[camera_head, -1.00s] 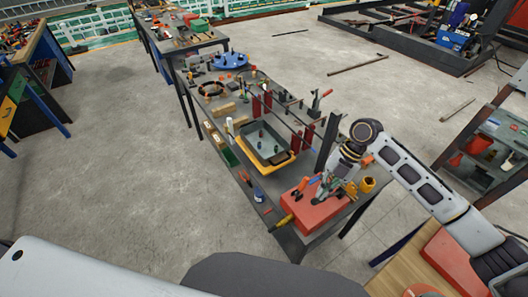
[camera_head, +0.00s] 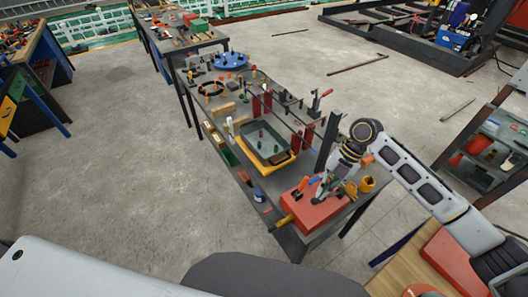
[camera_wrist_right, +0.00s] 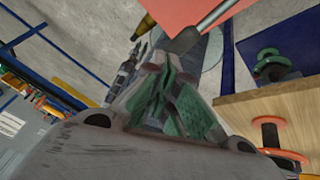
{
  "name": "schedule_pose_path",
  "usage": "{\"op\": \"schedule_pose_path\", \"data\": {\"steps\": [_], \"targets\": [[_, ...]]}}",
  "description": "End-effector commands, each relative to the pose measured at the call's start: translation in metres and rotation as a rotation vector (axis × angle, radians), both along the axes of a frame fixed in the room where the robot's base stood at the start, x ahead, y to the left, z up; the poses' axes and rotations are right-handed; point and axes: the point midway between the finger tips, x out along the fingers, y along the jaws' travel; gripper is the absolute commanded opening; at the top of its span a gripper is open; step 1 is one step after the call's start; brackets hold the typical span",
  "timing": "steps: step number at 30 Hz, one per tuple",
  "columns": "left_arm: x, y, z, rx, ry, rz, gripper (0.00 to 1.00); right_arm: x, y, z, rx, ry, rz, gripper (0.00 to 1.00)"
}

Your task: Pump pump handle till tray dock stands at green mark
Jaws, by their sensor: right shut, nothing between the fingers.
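A grey-green tray (camera_head: 265,135) rests in a yellow-edged holder (camera_head: 281,167) on the long dark workbench, probably the tray dock. A red block (camera_head: 312,212) sits at the bench's near end, with small levers on it. One lever has an orange grip (camera_head: 304,183); I cannot tell which is the pump handle. My right gripper (camera_head: 326,190) is shut and empty, low over the red block. In the right wrist view its greenish fingers (camera_wrist_right: 172,78) are together beside a grey rod with a dark end (camera_wrist_right: 186,40); contact is unclear. I cannot make out the green mark. My left gripper is not visible.
Dark red upright pieces (camera_head: 308,137) and a dark post (camera_head: 327,140) stand right of the tray. A yellow cup (camera_head: 367,184) is close to the right gripper. Clamps and a blue round fixture (camera_head: 230,61) crowd the bench's far part.

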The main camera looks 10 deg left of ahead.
Motion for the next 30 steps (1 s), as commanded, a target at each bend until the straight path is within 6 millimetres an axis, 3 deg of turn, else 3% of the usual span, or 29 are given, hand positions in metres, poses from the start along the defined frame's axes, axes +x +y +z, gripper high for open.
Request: {"op": "schedule_pose_path", "data": {"steps": [30], "targets": [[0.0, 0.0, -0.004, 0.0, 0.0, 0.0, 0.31, -0.005, 0.006, -0.014, 0.0, 0.0, 0.0, 0.0]]}}
